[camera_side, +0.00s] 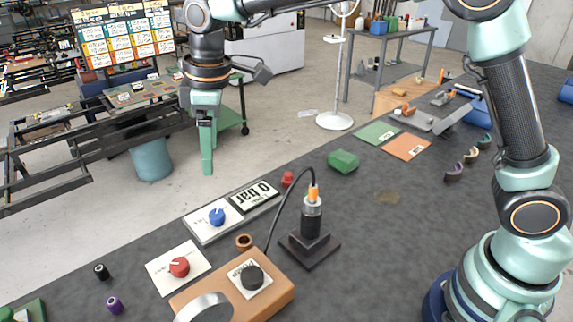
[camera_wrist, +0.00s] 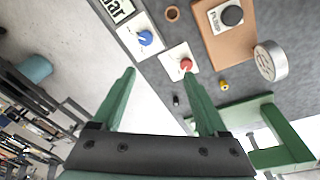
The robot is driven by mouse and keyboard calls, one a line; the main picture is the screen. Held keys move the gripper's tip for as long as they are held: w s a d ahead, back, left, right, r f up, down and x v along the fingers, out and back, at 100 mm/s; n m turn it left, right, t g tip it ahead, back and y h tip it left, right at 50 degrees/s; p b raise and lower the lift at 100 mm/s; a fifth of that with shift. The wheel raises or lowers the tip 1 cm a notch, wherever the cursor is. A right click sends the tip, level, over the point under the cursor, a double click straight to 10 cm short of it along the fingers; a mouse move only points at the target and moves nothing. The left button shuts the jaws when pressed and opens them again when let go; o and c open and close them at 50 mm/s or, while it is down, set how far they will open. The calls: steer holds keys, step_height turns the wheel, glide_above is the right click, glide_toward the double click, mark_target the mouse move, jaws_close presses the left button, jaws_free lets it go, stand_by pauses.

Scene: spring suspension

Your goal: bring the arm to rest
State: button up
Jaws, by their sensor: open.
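My gripper (camera_side: 206,148) hangs pointing down from my raised arm at the upper left of the side view. Its green fingers appear against the floor beyond the far edge of the dark bench. In the wrist view my gripper (camera_wrist: 160,73) has its two green fingers wide apart with nothing between them. The white plate with the red knob (camera_side: 179,267) lies on the bench, clear of the fingers in the side view. In the wrist view the red knob (camera_wrist: 186,65) appears just by the right fingertip.
A blue knob (camera_side: 217,217), an orange box (camera_side: 273,293) with a black button, and a black tool with an orange top (camera_side: 312,215) in a stand occupy the bench. A green block (camera_side: 343,161) lies farther back. The bench's right-middle is mostly clear.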

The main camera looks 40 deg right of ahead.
steer(key=s+d+r+m+t, duration=0.25)
steer(key=s+d+m, duration=0.2)
steer(key=d, duration=0.45)
steer(key=s+d+r+m+t, duration=0.1)
steer(key=s+d+r+m, duration=0.2)
steer(key=s+d, duration=0.45)
steer(key=s+d+f+m, duration=0.3)
steer(key=s+d, duration=0.1)
steer(key=d, duration=0.2)
steer(key=shift+s+f+t+h, duration=0.15)
steer(key=shift+t+h, duration=0.2)
steer(key=shift+h, duration=0.05)
